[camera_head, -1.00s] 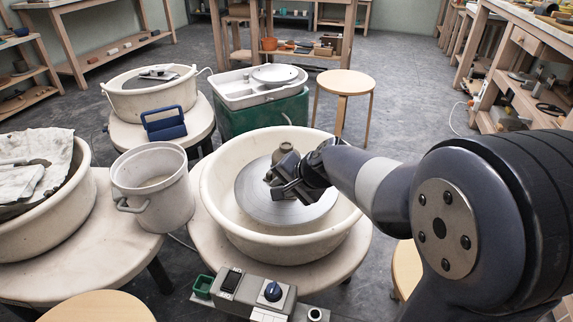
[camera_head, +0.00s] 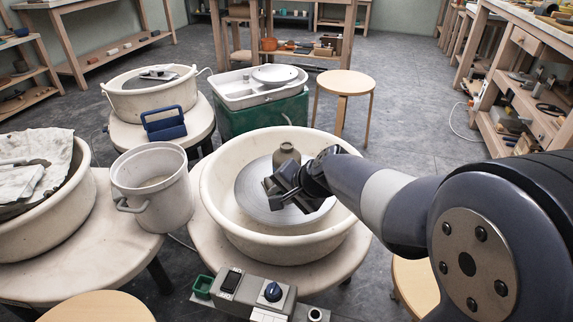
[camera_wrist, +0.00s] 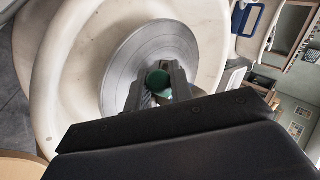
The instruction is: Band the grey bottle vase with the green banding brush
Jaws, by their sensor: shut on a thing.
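The grey bottle vase (camera_head: 287,153) stands upright on the round metal wheel head (camera_head: 248,187) inside the cream splash pan. Its neck and shoulder show; my gripper hides its lower part. My gripper (camera_head: 279,196) is over the wheel head, in front of the vase in the head view. In the wrist view my gripper (camera_wrist: 158,88) is shut on a rounded green thing, the green banding brush (camera_wrist: 158,79), which shows between the fingers. The brush's tip is hidden, so I cannot tell whether it touches the vase.
A wooden stool (camera_head: 346,83) stands behind to the right.

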